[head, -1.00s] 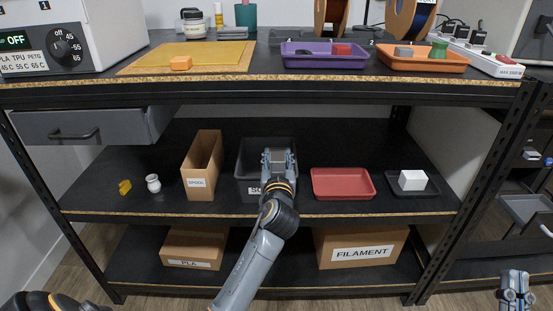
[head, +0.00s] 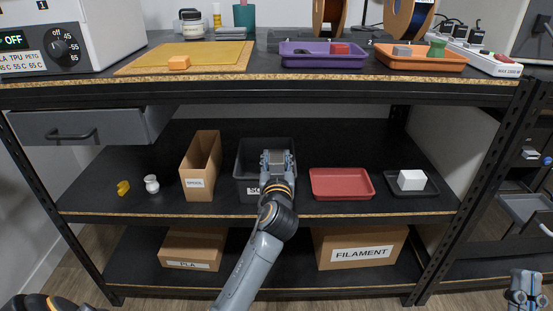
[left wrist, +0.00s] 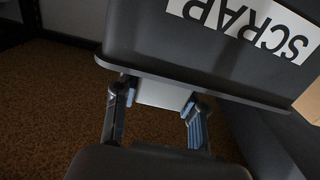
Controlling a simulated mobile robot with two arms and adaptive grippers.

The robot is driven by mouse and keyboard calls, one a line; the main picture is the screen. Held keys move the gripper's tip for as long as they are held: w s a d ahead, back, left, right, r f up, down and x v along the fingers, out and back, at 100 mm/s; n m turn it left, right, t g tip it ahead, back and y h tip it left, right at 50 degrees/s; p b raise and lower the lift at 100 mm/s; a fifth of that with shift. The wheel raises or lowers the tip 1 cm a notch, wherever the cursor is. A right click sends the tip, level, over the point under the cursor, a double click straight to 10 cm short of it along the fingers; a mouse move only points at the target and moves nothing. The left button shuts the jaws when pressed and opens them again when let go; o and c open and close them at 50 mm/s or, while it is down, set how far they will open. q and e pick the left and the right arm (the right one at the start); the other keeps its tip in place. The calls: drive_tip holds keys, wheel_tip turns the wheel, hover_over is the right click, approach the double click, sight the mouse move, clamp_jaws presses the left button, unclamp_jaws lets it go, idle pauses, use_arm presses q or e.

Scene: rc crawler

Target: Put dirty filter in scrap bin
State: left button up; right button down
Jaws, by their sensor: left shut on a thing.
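The dark scrap bin (head: 248,187) stands on the middle shelf, and its SCRAP label shows upside down in the left wrist view (left wrist: 245,25). My left gripper (head: 277,160) is at the bin and covers part of it. In the left wrist view my left gripper (left wrist: 157,118) is shut on a pale grey block, seemingly the dirty filter (left wrist: 160,95). The block's edge meets the bin's rim in that picture; I cannot tell whether they touch. The block is hidden in the head view. My right gripper (head: 525,288) is at the lower right, away from the shelf; its jaw opening is unclear.
A cardboard box (head: 200,178) stands left of the bin, and a red tray (head: 341,184) right of it. A white block (head: 411,180) sits on a black tray (head: 428,191). The upper shelf edge (head: 300,83) runs above. A grey drawer (head: 90,126) hangs at left.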

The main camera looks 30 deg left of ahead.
use_arm(q)
drive_tip(key=shift+f, duration=0.3)
drive_tip(key=o, duration=1.1)
drive_tip(key=shift+o, duration=0.2)
use_arm(e)
drive_tip(key=shift+s+r+t+y, duration=0.5)
drive_tip(key=shift+s+r+t, duration=0.2)
drive_tip(key=shift+s+r, duration=0.25)
